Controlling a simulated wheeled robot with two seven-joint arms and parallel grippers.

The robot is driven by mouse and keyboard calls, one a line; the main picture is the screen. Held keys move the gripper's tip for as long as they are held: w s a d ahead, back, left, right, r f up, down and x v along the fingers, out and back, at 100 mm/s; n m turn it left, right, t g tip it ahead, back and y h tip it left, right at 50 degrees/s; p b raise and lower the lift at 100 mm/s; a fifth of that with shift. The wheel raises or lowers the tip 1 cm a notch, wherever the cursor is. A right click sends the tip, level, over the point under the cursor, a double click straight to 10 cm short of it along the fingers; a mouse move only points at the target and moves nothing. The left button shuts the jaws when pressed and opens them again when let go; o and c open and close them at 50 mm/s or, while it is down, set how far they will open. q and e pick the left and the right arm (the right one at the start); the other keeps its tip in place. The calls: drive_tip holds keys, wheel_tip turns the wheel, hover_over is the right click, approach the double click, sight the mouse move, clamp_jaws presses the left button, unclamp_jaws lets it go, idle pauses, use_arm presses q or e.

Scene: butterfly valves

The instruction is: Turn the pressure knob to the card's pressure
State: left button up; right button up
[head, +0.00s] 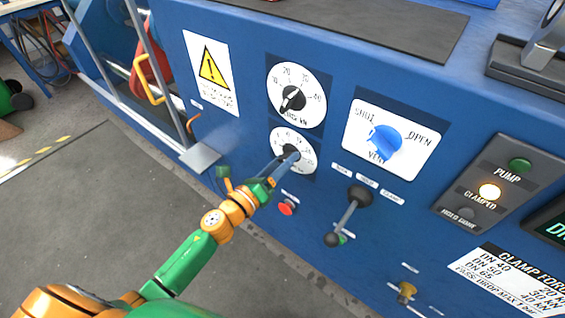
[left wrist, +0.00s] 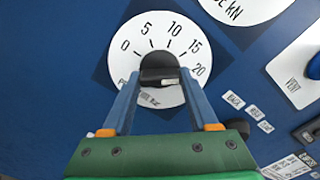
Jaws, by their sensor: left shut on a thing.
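The pressure knob (left wrist: 159,66) is black, on a round white dial (left wrist: 118,47) marked 0, 5, 10, 15 and 20. In the head view the dial (head: 279,137) is the lower of two on the blue panel. My left gripper (head: 285,163) reaches it from the lower left, its fingers shut on the knob; the left wrist view shows a finger on each side (left wrist: 160,78). I cannot tell surely which number the knob points to. A white card (head: 508,284) at lower right lists DN sizes with kN values and a pass drop maximum. My right gripper is out of view.
Above is the force dial (head: 297,95) in kN. Right of it is a blue vent valve handle (head: 384,140). A black lever (head: 347,217) and a red button (head: 287,207) sit below. The CLAMPED lamp (head: 489,191) is lit.

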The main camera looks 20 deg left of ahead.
use_arm(q)
drive_tip(key=shift+f+m, duration=0.1)
drive_tip(key=shift+m, duration=0.5)
drive_tip(key=o, duration=1.4)
drive_tip(key=b+v, duration=0.1)
drive_tip(key=v, duration=0.6)
